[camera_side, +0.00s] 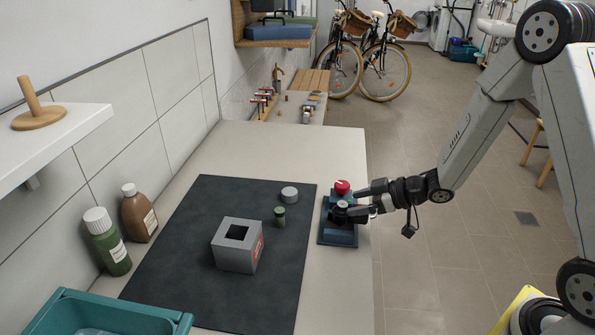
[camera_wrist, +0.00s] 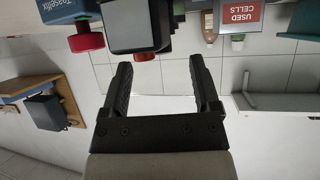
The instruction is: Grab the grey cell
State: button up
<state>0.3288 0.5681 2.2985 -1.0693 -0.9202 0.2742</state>
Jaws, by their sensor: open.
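My gripper (camera_side: 352,201) is open at the blue device (camera_side: 340,234) on the right of the worktop, its fingers pointing left. Near the fingertips, a small round grey-topped piece (camera_side: 342,204) sits on the device in a dark surround; I cannot tell whether it is the grey cell. In the wrist view, the fingers (camera_wrist: 160,68) are apart with nothing between them, and a dark block with a grey face (camera_wrist: 135,22) is beyond them. A short grey cylinder (camera_side: 289,194) stands on the dark mat, with a green cell (camera_side: 280,217) near it.
A grey box (camera_side: 238,246) with a square opening stands on the mat (camera_side: 190,260); its red sign (camera_wrist: 236,16) reads "USED CELLS". The device has a red knob (camera_side: 342,187). Two bottles (camera_side: 139,213) stand by the wall, a teal bin (camera_side: 60,312) in front.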

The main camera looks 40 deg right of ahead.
aim_at(341, 211)
jog(key=shift+x, duration=1.4)
jog(key=shift+c, duration=0.2)
grip_shut()
